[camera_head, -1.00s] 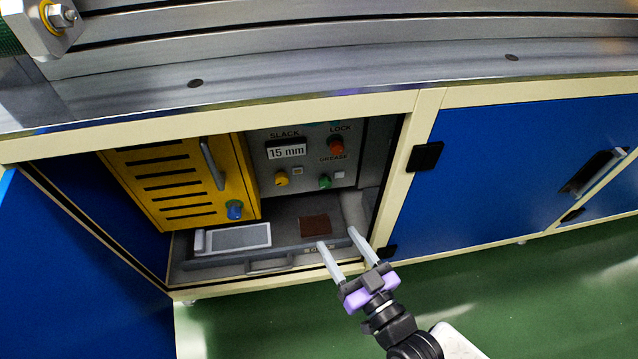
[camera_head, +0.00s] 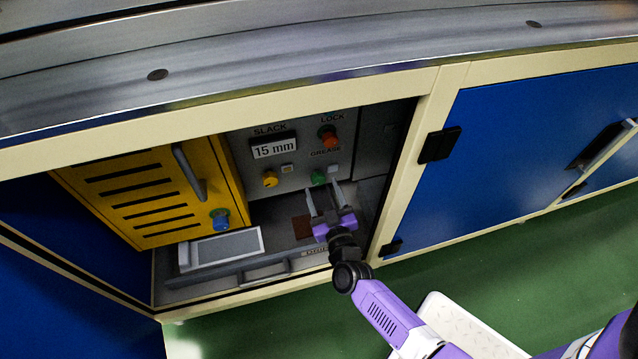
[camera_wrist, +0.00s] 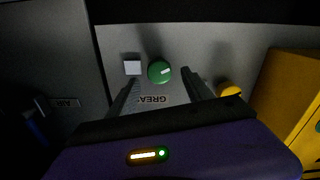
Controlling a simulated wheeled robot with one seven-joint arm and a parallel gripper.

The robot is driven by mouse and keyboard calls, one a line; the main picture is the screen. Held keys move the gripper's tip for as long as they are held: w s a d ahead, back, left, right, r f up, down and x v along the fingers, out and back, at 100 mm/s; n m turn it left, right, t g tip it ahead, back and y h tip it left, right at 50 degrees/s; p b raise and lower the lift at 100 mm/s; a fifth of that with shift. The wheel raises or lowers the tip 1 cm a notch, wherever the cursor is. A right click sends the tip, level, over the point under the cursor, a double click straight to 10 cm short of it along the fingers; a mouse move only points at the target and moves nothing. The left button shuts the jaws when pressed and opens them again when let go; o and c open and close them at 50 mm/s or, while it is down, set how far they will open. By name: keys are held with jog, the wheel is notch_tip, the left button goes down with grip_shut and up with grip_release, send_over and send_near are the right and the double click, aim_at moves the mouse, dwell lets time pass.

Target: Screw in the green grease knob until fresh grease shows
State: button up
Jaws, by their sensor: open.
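The green grease knob (camera_head: 319,177) sits on the grey panel inside the open cabinet, under the GREASE label. In the wrist view the knob (camera_wrist: 159,71) shows a pale pointer mark and lies ahead of and between my two fingers. My gripper (camera_head: 323,186) is open and empty, with its fingertips close below the knob in the head view. I cannot tell whether they touch it. A small pale square window (camera_head: 333,169) sits right of the knob; in the wrist view this window (camera_wrist: 132,67) looks light grey-white.
A red-orange LOCK knob (camera_head: 327,137) is above, and a yellow knob (camera_head: 270,179) is to the left below the 15 mm display (camera_head: 274,148). A yellow slotted door (camera_head: 145,195) with a blue knob stands at left. A grey tray (camera_head: 225,249) and brown patch (camera_head: 302,227) lie below.

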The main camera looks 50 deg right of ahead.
aim_at(319, 182)
jog(key=shift+b+x, duration=0.5)
jog(key=shift+x, duration=1.25)
grip_shut()
